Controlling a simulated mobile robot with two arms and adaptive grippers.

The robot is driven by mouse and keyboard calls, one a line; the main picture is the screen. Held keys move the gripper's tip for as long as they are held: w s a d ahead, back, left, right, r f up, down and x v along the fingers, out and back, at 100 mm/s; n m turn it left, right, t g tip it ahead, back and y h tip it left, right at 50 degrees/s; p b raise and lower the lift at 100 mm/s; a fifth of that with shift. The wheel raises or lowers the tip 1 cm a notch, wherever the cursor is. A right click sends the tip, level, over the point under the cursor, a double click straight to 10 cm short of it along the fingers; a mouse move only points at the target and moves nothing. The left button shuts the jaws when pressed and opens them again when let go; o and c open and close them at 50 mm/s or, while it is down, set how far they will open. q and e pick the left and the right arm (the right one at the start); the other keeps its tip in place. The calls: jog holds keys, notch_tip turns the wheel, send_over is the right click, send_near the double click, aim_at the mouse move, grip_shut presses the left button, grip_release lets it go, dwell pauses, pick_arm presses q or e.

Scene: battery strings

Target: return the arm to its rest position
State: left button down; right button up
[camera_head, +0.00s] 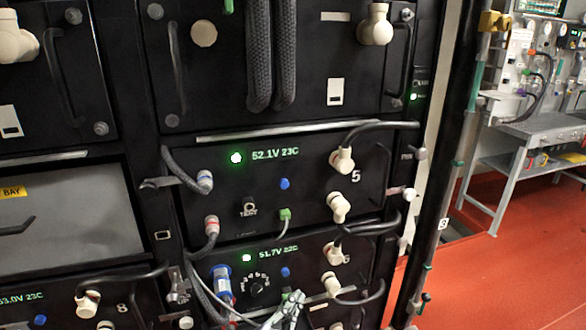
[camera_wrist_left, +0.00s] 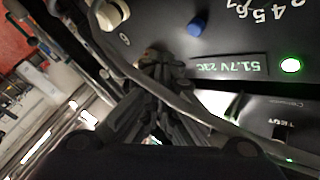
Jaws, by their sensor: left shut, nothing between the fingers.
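My left gripper (camera_head: 294,298) is at the bottom middle of the head view, in front of the lower battery module (camera_head: 300,262), whose display reads 51.7V 22C. In the left wrist view its fingertips (camera_wrist_left: 160,62) are together, with nothing between them. They are close to the module face, beside a grey cable (camera_wrist_left: 140,75); I cannot tell whether they touch it. The module above, number 5 (camera_head: 320,200), reads 52.1V 23C and has a green connector (camera_head: 285,214) in its front. My right gripper is not in view.
Grey cables (camera_head: 189,172) and cream connectors (camera_head: 342,160) stick out around the module fronts. A blue-banded connector (camera_head: 222,282) is left of my gripper. A black post (camera_head: 455,150) stands right of the rack. Beyond it are open red floor (camera_head: 500,275) and a grey workbench (camera_head: 540,130).

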pick_arm(q)
jog(key=s+a+f+n+g+y, duration=0.6)
jog(key=s+a+f+n, duration=0.15)
jog(key=s+a, duration=0.35)
jog(key=s+a+f+n+g+y, duration=0.1)
jog(key=s+a+g, duration=0.35)
jog(key=s, duration=0.65)
jog(key=s+a+n+g+y, duration=0.15)
jog(key=s+a+g, duration=0.3)
jog(key=s, duration=0.65)
jog(key=s+f+x, duration=0.1)
jog(key=s+x, duration=0.2)
jog(key=x, duration=0.9)
jog(key=s+d+x, duration=0.1)
jog(key=s+x, duration=0.1)
jog(key=x, duration=1.1)
jog(key=s+a+f+g, duration=0.1)
jog(key=s+a+f, duration=0.2)
jog(key=s+f, duration=1.3)
jog(key=shift+s+f+p, duration=0.3)
jog(key=shift+s+p, duration=0.1)
jog(key=shift+s, duration=0.65)
